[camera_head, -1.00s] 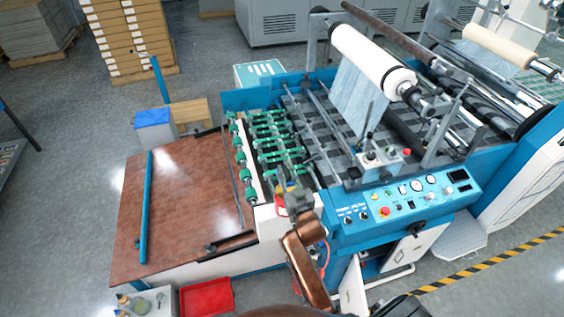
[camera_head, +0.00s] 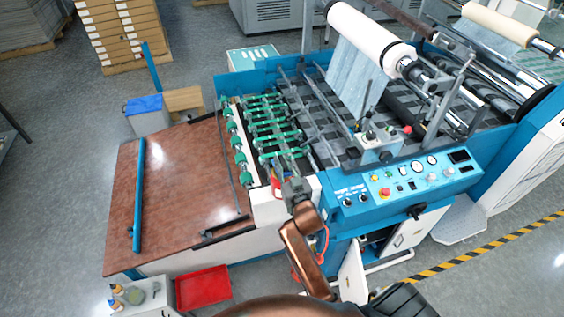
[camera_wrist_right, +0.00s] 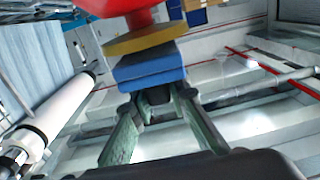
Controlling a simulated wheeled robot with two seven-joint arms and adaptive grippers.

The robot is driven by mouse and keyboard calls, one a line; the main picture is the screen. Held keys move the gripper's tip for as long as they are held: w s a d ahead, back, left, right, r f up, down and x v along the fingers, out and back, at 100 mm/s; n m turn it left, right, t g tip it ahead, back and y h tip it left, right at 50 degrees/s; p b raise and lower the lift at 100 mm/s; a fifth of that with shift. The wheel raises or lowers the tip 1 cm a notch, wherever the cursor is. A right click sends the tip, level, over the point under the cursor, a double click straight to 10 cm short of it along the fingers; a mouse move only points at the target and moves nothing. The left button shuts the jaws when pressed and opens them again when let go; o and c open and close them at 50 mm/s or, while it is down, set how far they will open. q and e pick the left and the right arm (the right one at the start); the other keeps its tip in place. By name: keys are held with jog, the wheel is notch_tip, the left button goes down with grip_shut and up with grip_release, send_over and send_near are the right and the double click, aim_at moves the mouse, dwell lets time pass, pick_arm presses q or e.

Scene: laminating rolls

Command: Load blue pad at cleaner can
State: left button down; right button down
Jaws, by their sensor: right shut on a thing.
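My right gripper (camera_head: 292,188) is over the near corner of the machine, by the end of the green rollers. My left gripper is not in view.
The laminating machine's control panel (camera_head: 400,188) is right of my arm. The brown feed table (camera_head: 180,190) is left, with a blue bar (camera_head: 139,195) on it. A red tray (camera_head: 203,288) and a small stand with bottles (camera_head: 140,294) are at front left.

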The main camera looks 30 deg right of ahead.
aim_at(282, 161)
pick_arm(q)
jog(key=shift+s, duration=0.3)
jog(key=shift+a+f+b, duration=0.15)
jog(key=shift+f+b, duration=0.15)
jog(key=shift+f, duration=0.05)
pick_arm(e)
jog(key=shift+f, duration=0.6)
dwell(0.8)
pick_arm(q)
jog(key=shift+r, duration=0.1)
